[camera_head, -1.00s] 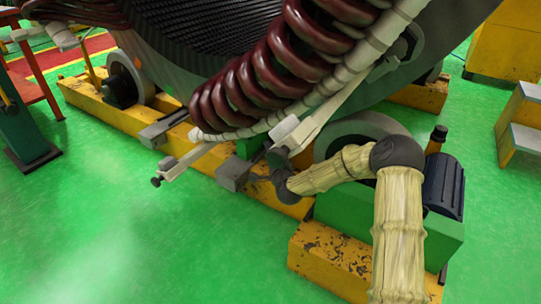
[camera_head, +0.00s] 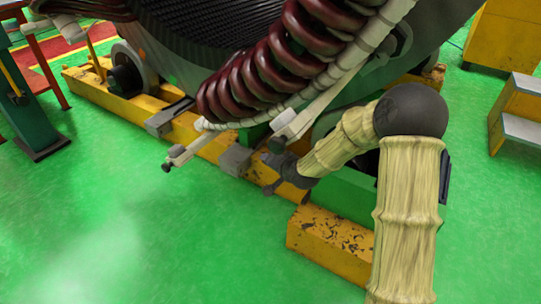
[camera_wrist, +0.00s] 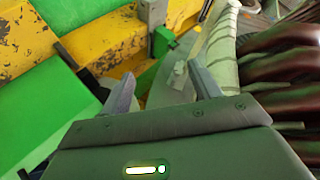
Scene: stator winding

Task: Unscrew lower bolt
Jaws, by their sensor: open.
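A pale clamp bar (camera_head: 185,154) sticks out below the lower end of the red coils. A small dark bolt (camera_head: 166,168) sits at its outer left tip. My gripper (camera_head: 266,173) is to the right of the bolt, apart from it, near the yellow base rail. In the wrist view my gripper (camera_wrist: 162,90) shows two spread fingers with nothing between them. A pale bar piece lies beyond the fingers, but I cannot tell the bolt there.
The dark red coils (camera_head: 255,85) and white-wrapped winding (camera_head: 345,68) hang just above my gripper. The yellow base rail (camera_head: 215,150) runs beneath. The green floor (camera_head: 110,220) at the left front is clear. A yellow step (camera_head: 515,115) stands at the right.

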